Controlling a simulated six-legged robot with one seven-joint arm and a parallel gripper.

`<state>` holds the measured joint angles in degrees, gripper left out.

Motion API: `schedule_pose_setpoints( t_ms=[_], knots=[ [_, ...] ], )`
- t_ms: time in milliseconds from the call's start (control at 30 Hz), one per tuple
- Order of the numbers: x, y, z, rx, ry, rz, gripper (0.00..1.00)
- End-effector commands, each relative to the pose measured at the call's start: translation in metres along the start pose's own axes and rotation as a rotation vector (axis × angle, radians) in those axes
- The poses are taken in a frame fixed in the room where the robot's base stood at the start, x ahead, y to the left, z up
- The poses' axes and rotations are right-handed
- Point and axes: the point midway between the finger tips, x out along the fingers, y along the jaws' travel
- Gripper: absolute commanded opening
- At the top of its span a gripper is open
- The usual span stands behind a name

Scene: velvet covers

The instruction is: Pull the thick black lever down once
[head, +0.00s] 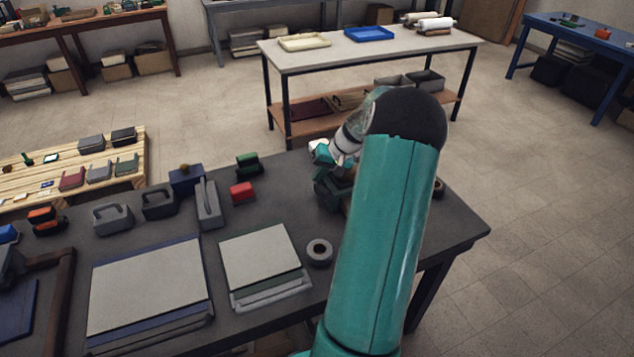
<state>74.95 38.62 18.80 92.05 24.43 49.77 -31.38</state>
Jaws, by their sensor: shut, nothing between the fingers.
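My teal arm crosses the right part of the dark workbench and hides much of what stands behind it. My gripper (329,187) shows only in part, left of the arm's elbow, low over the bench's far right side. It is shut, and I see nothing held in it. I cannot make out the thick black lever; the area behind my arm and around the gripper is hidden. A small dark round part (438,187) shows just right of the arm, but I cannot tell what it belongs to.
On the workbench (440,235) stand a grey upright tool (208,204), a red block (242,192), a green-black block (247,164), a tape roll (319,252) and board stacks (262,255). A white-topped table (370,55) stands behind. Floor is open at right.

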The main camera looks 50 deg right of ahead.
Motion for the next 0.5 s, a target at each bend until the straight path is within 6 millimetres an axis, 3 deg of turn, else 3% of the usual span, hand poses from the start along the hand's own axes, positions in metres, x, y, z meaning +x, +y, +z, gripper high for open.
schedule_pose_setpoints(
  t_ms=[33, 500],
  knots=[
    [0.015, 0.015, 0.019, 0.026, -0.042, 0.0, 0.0],
    [0.004, 0.004, 0.013, 0.027, -0.044, -0.002, 0.0]
  ],
)
